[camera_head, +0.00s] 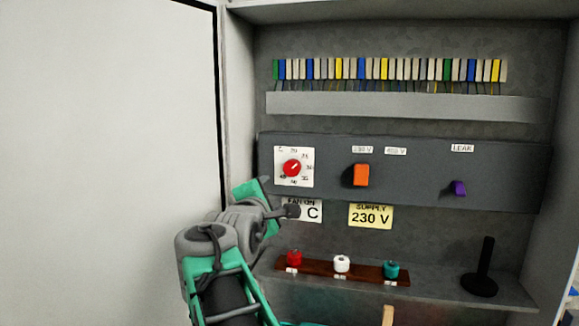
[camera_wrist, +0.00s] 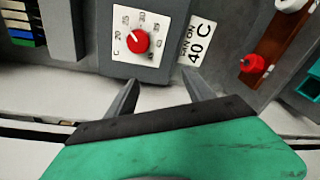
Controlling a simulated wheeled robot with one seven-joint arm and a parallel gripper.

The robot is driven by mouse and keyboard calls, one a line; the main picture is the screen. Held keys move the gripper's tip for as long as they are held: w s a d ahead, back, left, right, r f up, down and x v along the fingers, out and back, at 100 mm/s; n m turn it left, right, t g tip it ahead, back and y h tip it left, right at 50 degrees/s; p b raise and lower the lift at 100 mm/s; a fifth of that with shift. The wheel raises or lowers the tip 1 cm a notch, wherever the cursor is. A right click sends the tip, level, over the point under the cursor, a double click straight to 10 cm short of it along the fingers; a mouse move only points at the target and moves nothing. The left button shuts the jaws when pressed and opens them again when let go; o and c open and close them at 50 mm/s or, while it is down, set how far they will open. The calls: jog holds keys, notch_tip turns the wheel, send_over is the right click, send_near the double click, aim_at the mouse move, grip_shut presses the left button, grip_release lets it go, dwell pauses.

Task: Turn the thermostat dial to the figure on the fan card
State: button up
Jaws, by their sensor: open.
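The thermostat dial is a red knob (camera_head: 292,168) on a white square scale plate (camera_head: 308,182) at the left of the grey panel. The fan card (camera_head: 314,213) hangs below, partly hidden by my gripper in the head view. In the wrist view the fan card (camera_wrist: 196,40) reads "FAN ON 40 C". My gripper (camera_wrist: 162,92) is open and empty, its fingertips short of the dial plate and apart from the knob.
An orange switch (camera_head: 361,175) and a purple knob (camera_head: 459,188) sit further right on the panel. A yellow supply card (camera_head: 371,216) reads 230 V. Below are a brown rack (camera_head: 317,270) with red, white and teal pieces and a black post (camera_head: 485,265). The cabinet's side wall is left of the dial.

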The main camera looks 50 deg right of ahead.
jog(key=n+h, duration=0.1)
jog(key=h, duration=0.1)
send_near(291, 170)
jog(key=d, duration=0.1)
jog(key=shift+g, duration=0.4)
jog(key=p+x, duration=0.1)
jog(key=x, duration=0.1)
jog(key=p+x, duration=0.1)
jog(key=x, duration=0.2)
jog(key=p+x, duration=0.1)
jog(key=x, duration=0.2)
jog(key=shift+w+r, duration=0.25)
jog(key=shift+w, duration=0.1)
jog(key=shift+a, duration=0.1)
grip_shut()
